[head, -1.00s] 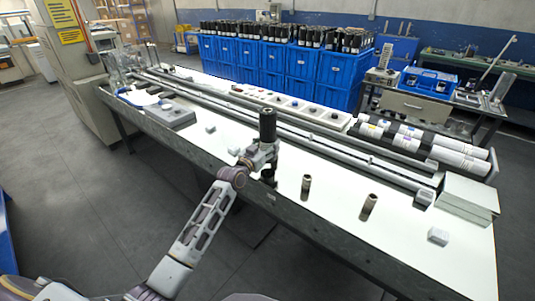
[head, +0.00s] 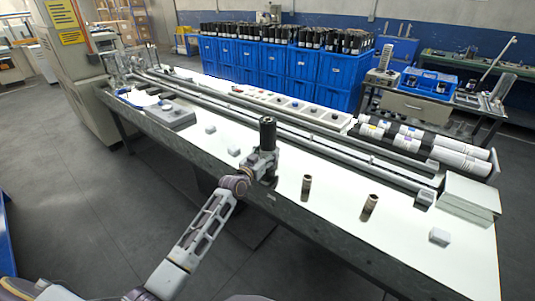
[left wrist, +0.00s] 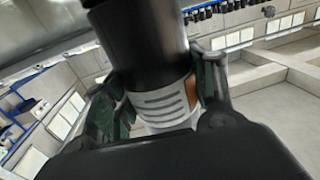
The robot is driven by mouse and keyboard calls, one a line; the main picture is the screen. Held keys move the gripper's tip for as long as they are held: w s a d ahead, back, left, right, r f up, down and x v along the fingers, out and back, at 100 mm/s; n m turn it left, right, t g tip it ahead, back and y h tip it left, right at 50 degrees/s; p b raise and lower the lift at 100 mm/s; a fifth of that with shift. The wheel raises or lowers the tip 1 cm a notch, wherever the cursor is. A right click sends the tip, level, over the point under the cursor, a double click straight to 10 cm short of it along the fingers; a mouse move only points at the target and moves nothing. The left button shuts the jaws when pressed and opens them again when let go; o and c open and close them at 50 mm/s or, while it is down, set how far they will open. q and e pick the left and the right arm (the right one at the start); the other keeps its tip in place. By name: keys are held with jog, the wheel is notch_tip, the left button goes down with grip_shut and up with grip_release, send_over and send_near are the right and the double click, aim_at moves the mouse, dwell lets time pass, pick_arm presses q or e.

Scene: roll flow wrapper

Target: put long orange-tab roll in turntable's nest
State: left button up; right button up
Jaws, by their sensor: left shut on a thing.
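My left gripper (head: 266,158) is shut on a dark roll (head: 268,133), held upright over the front part of the long table. In the left wrist view the roll (left wrist: 160,60) is black above, with a white label with grey lines and an orange patch at its right edge. The left gripper's fingers (left wrist: 160,100) press on both sides of it. A white disc (head: 140,97), perhaps the turntable, lies at the table's far left end; its nest cannot be made out. My right gripper is not in view.
Two short brownish cylinders (head: 306,186) stand on the white table top (head: 335,215) to the right. Small pale blocks (head: 234,152) and a grey box (head: 178,119) lie to the left. A long rail runs behind. Blue crates (head: 335,78) stand beyond.

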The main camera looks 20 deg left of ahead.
aim_at(264, 156)
pick_arm(q)
jog(key=shift+r, duration=0.1)
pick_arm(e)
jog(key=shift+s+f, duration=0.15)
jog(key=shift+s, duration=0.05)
pick_arm(q)
jog(key=o, duration=1.6)
jog(key=shift+o, duration=0.2)
jog(key=shift+s, duration=0.1)
jog(key=shift+v, duration=2.5)
jog(key=shift+p+v, duration=0.3)
jog(key=shift+v, duration=1.15)
jog(key=v, duration=0.4)
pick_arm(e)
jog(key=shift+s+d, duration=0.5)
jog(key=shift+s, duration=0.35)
